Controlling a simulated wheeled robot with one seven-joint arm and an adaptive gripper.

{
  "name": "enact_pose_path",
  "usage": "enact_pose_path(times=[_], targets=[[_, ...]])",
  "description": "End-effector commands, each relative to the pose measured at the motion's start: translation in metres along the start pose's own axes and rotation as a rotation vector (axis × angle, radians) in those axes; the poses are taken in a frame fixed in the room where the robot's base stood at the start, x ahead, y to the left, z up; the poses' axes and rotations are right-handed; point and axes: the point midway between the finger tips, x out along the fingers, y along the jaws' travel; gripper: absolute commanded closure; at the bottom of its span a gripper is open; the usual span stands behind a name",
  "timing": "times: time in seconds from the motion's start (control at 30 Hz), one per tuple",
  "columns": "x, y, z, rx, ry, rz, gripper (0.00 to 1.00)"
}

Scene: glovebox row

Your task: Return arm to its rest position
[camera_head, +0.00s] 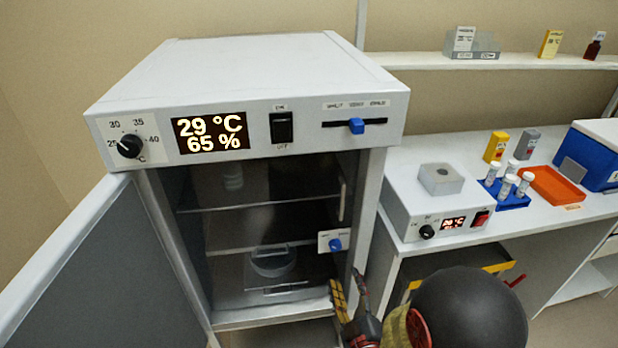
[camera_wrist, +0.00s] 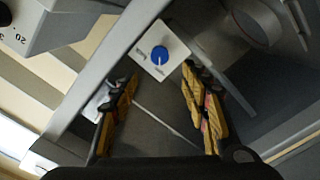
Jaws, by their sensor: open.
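My gripper (camera_head: 350,298) is at the right edge of the open incubator (camera_head: 245,88), low in front of its doorway. In the wrist view my gripper (camera_wrist: 160,110) shows two yellow-padded fingers spread apart with nothing between them. Beyond the fingers is a small white panel with a blue knob (camera_wrist: 159,54); it also shows on the incubator's inner right side in the head view (camera_head: 335,244). My dark arm joint covers the lower right of the head view. The rest of the arm is out of view.
The incubator door (camera_head: 75,270) stands open to the left. Inside, a round lidded container (camera_head: 273,263) sits on a low shelf. To the right, a bench holds a heater block (camera_head: 437,205), a blue tube rack (camera_head: 505,195) and an orange tray (camera_head: 556,186). A wall shelf (camera_head: 520,62) is above.

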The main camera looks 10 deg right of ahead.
Motion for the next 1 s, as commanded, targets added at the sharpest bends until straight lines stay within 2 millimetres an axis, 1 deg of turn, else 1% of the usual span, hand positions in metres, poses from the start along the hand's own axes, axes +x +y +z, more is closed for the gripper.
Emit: enact_pose_path(times=[0.07, 0.17, 0.27, 0.3, 0.4, 0.5, 0.57, 0.67, 0.77, 0.87, 0.97, 1.0], targets=[[0.0, 0.0, 0.0, 0.009, 0.0, 0.0, 0.54], [0.0, -0.011, 0.011, 0.053, -0.041, -0.04, 0.54], [-0.006, -0.037, 0.036, 0.114, -0.143, -0.132, 0.54], [-0.012, -0.052, 0.05, 0.142, -0.203, -0.182, 0.54], [-0.029, -0.082, 0.08, 0.219, -0.359, -0.297, 0.54], [-0.043, -0.099, 0.095, 0.287, -0.503, -0.386, 0.54], [-0.051, -0.103, 0.099, 0.326, -0.583, -0.428, 0.54], [-0.064, -0.103, 0.099, 0.386, -0.713, -0.485, 0.54], [-0.077, -0.094, 0.09, 0.44, -0.834, -0.528, 0.54], [-0.092, -0.079, 0.075, 0.489, -0.949, -0.557, 0.54], [-0.108, -0.056, 0.053, 0.534, -1.055, -0.575, 0.54], [-0.116, -0.045, 0.043, 0.551, -1.096, -0.58, 0.54]])
